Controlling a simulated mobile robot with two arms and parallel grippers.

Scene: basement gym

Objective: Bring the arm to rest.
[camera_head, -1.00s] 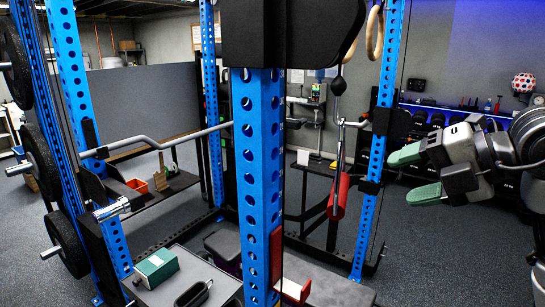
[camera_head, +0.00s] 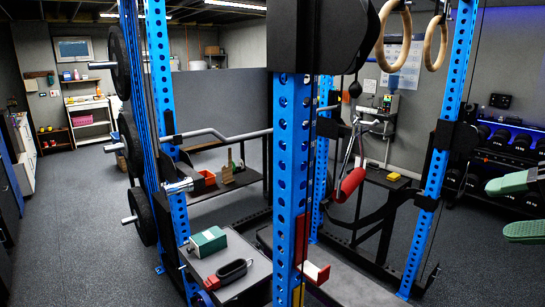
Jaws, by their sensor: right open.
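My right gripper (camera_head: 524,207) is at the right edge of the head view. Only its two green-tipped fingers show, one above the other and well apart, with nothing between them. The rest of the gripper and my right arm are cut off by the frame. The gripper is in the air in front of the dark dumbbell rack, apart from it as far as I can see. My left gripper is not in view.
A blue power rack (camera_head: 284,180) fills the middle. A grey tray (camera_head: 237,283) at its foot bears a green and white box (camera_head: 208,242) and a black-red object (camera_head: 229,273). Weight plates (camera_head: 141,217) hang at left. A dumbbell rack (camera_head: 490,165) stands at right. Grey floor (camera_head: 75,225) is clear at left.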

